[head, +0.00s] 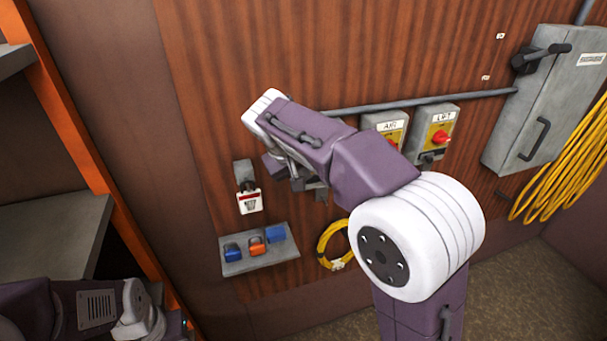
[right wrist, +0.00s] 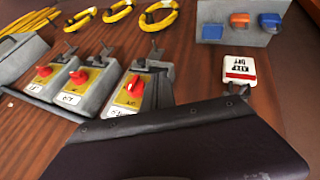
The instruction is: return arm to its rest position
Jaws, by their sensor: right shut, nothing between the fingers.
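My right arm rises from the bottom right of the head view and bends left across the panel. Its right gripper (head: 293,178) hangs under the purple wrist, partly hidden by it, shut and empty in front of the wall. In the right wrist view a dark part of my own arm fills the bottom. Of my left arm only a purple and white part shows at the lower left of the head view; its gripper is out of view.
The wooden panel carries AIR (head: 388,127) and LIFT (head: 432,133) switch boxes; another red-knobbed box (right wrist: 138,88) shows in the wrist view. A tag (head: 249,201), a padlock shelf (head: 258,262) and yellow cables (head: 570,165) hang there. An orange-edged rack (head: 88,150) stands left.

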